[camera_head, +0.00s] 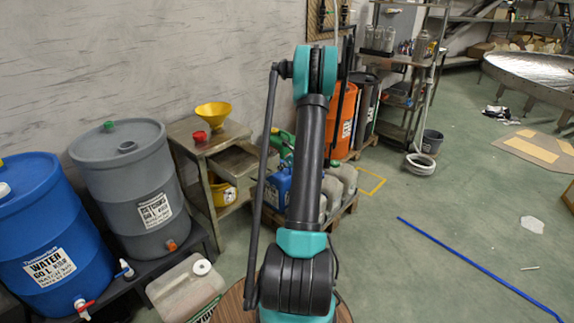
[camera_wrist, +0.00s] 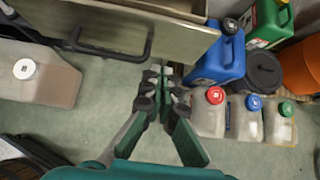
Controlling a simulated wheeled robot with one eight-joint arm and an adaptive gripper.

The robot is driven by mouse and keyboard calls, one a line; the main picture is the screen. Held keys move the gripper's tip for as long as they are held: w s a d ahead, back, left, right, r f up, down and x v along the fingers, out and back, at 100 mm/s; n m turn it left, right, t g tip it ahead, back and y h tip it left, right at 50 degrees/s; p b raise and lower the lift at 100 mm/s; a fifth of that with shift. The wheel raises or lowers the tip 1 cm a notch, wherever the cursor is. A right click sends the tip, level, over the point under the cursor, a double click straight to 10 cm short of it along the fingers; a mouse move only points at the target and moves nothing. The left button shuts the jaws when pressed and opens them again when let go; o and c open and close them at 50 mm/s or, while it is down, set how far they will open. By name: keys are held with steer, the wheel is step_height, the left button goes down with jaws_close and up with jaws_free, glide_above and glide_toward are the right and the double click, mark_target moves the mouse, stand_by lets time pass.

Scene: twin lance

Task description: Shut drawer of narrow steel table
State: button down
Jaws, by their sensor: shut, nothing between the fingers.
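The narrow steel table (camera_head: 208,141) stands against the wall, right of the grey drum. Its drawer (camera_head: 236,163) is pulled out toward the right, with its open top showing. In the wrist view the drawer front (camera_wrist: 178,38) fills the upper left, with a dark bar handle (camera_wrist: 112,52) on it. My gripper (camera_wrist: 163,76) is shut and empty, its tips just below the drawer front in the picture, right of the handle. I cannot tell whether it touches the front. In the head view my arm hides the gripper.
A yellow funnel (camera_head: 213,112) and red cap (camera_head: 199,136) sit on the table. Grey (camera_head: 128,180) and blue (camera_head: 50,245) drums stand left. A blue jug (camera_wrist: 218,55) and several pale canisters (camera_wrist: 208,118) stand right of my gripper.

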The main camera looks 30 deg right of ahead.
mark_target(271, 166)
steer(key=shift+w+a, duration=0.25)
steer(key=shift+w, duration=0.35)
steer(key=shift+w+a, duration=0.2)
steer(key=shift+w, duration=0.45)
steer(key=shift+w+a, duration=0.25)
steer(key=shift+w, duration=0.35)
steer(key=shift+w, duration=0.15)
steer(key=w+a, duration=0.3)
steer(key=w, duration=0.4)
steer(key=w+a, duration=0.2)
steer(key=w, duration=0.6)
steer(key=w+a, duration=0.3)
steer(key=w, duration=0.5)
steer(key=shift+w+a, duration=0.2)
steer(key=shift+a, duration=0.1)
steer(key=shift+w+r, duration=0.15)
steer(key=shift+a, duration=0.1)
